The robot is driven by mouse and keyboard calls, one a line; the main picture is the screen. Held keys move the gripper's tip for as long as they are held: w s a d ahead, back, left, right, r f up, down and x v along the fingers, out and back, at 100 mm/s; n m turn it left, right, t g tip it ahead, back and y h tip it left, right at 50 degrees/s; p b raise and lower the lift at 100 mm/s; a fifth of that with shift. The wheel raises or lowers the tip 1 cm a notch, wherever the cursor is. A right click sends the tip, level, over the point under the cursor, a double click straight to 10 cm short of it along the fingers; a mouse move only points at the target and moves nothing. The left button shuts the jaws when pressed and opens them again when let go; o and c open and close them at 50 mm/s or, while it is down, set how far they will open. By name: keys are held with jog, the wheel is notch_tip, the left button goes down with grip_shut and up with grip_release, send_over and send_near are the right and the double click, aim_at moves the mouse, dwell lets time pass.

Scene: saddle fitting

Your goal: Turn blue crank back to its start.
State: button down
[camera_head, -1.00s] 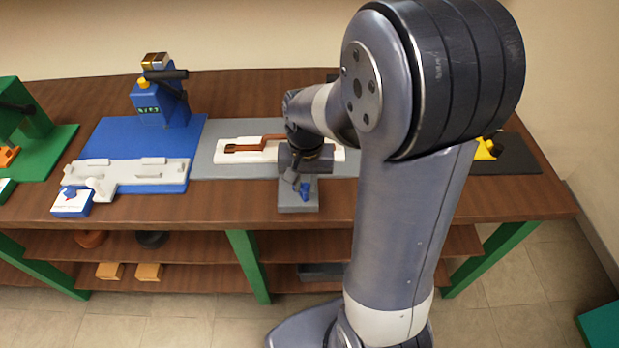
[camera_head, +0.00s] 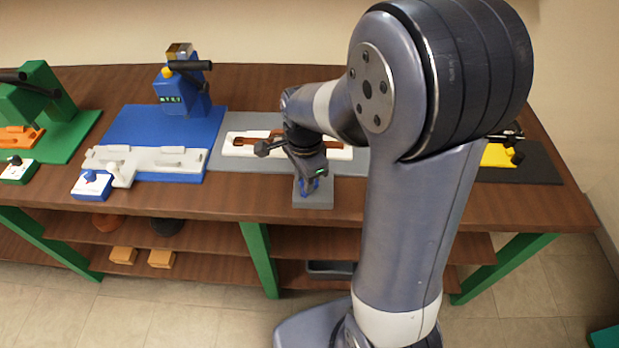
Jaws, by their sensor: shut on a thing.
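The blue crank (camera_head: 324,186) sits on a small grey block (camera_head: 313,202) at the front edge of the grey station, and only small blue parts of it show. My gripper (camera_head: 311,184) reaches down from above and is shut on the blue crank. My wrist and fingers hide most of the crank, so its exact angle cannot be told.
Behind my gripper, a white fixture (camera_head: 236,148) holds a brown part on a grey plate (camera_head: 232,122). A dark knobbed stalk (camera_head: 263,148) sticks out left of my wrist. A blue press (camera_head: 182,95) stands left.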

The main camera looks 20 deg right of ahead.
jog(key=m, duration=0.1)
jog(key=w+m, duration=0.1)
jog(key=shift+a+m, duration=0.35)
jog(key=shift+m, duration=0.05)
jog(key=m, duration=0.2)
jog(key=w+m, duration=0.1)
jog(key=shift+w+a+m, duration=0.1)
jog(key=shift+a+m, duration=0.15)
jog(key=shift+m, duration=0.05)
jog(key=m, duration=0.1)
jog(key=w+m, duration=0.1)
jog(key=shift+m, duration=0.3)
jog(key=shift+w+d+m, duration=0.1)
jog(key=shift+w+m, duration=0.2)
jog(key=shift+m, duration=0.5)
jog(key=shift+w+m, duration=0.25)
jog(key=shift+m, duration=0.55)
jog(key=shift+r, duration=0.1)
jog(key=c, duration=1.3)
grip_release()
jog(key=shift+o, duration=0.2)
